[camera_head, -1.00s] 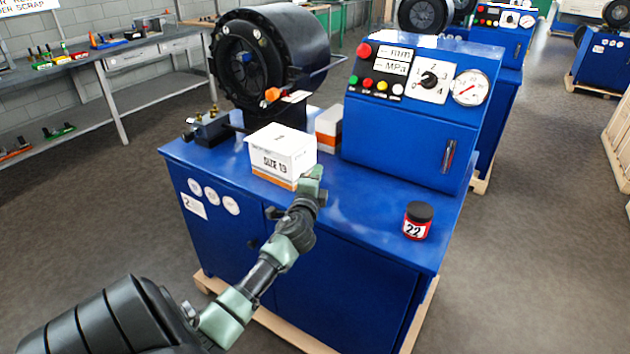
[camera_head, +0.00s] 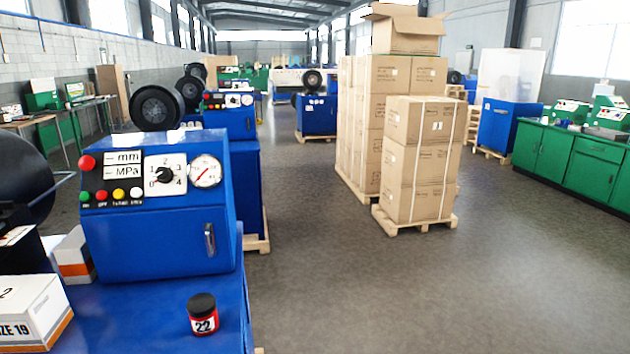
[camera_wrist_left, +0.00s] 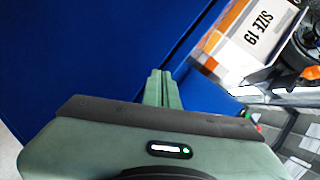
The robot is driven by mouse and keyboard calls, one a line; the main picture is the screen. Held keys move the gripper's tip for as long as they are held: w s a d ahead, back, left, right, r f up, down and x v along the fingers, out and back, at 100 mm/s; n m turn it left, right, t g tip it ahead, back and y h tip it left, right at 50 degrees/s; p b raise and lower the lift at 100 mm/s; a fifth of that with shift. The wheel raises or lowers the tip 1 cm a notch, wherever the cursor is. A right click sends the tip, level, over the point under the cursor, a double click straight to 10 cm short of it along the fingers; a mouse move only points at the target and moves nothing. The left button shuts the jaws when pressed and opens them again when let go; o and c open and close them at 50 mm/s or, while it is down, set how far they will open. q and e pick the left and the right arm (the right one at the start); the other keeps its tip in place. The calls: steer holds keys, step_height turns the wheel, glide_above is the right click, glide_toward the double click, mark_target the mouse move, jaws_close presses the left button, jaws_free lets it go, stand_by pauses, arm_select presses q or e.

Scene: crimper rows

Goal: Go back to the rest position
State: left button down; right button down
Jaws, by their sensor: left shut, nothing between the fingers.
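My left gripper (camera_wrist_left: 160,78) shows in the left wrist view, its two green fingers together with nothing between them. The blue front of the crimper cabinet (camera_wrist_left: 90,50) fills much of that view beyond the fingers. The white and orange SIZE 19 box (camera_wrist_left: 250,32) is at the upper right there, apart from the fingers. In the head view neither of my grippers shows. The same SIZE 19 box (camera_head: 32,308) stands on the blue bench at the lower left.
A red jar with a black lid, marked 22 (camera_head: 203,315), stands on the blue crimper bench (camera_head: 150,318) by the control box (camera_head: 150,245). A second orange and white box (camera_head: 75,257) is behind. Stacked cartons (camera_head: 415,160) stand on pallets. The floor (camera_head: 370,290) at the right is clear.

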arm_select(q)
steer(key=s+d+f+n+g+h, duration=0.2)
steer(key=s+d+f+g+h, duration=0.2)
steer(key=s+d, duration=0.75)
steer(key=s+d+f+n+g+h, duration=0.2)
steer(key=s+d+f+g+h, duration=0.2)
steer(key=s+d, duration=0.7)
step_height(320, 180, down, 27)
steer(key=g, duration=0.1)
steer(key=s+a+f+g, duration=0.1)
steer(key=s+a+f, duration=0.1)
steer(key=s+f, duration=1.3)
steer(key=shift+s+a, duration=0.15)
steer(key=shift+s, duration=0.85)
steer(key=shift+f, duration=0.1)
